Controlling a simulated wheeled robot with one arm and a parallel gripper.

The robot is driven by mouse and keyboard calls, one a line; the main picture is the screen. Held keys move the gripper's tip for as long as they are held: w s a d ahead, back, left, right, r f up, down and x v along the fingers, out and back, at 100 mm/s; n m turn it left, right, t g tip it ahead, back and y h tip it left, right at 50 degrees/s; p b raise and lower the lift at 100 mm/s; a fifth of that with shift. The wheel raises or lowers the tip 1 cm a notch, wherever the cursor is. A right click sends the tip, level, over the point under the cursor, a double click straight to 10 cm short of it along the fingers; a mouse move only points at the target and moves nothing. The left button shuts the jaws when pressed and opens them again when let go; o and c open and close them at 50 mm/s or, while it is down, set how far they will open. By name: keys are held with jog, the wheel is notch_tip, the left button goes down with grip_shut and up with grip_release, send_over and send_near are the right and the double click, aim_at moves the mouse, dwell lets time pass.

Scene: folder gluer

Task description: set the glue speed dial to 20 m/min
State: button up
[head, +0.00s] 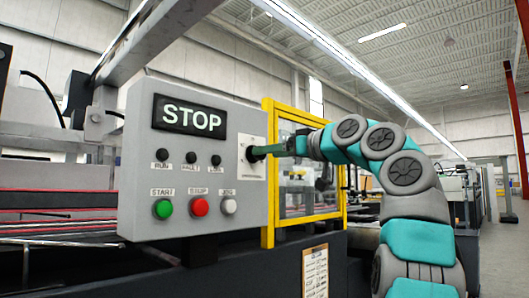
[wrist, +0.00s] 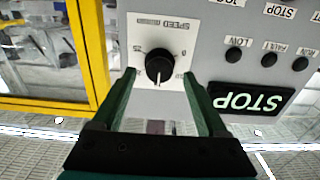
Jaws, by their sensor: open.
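The speed dial is a black round knob (wrist: 159,67) on a white plate marked SPEED, upside down in the wrist view. A pale pointer line on the knob points to the bottom of that picture. The scale numbers are too small to read. My gripper (wrist: 158,80) is open, with one green finger on each side of the knob; I cannot tell whether they touch it. In the head view my gripper (head: 268,150) reaches in from the right to the dial's white plate (head: 252,172), partly hiding the knob.
The grey control box (head: 225,120) also carries a lit STOP display (head: 189,115), three small indicators, and green START (head: 164,209), red STOP (head: 200,206) and white JOG (head: 229,205) buttons. A yellow guard frame (head: 268,205) stands close to the right of the dial.

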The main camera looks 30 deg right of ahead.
aim_at(252, 159)
jog(key=x, duration=0.2)
jog(key=shift+w+a, duration=0.1)
jog(key=shift+w, duration=0.25)
jog(key=shift+c, duration=0.4)
grip_shut()
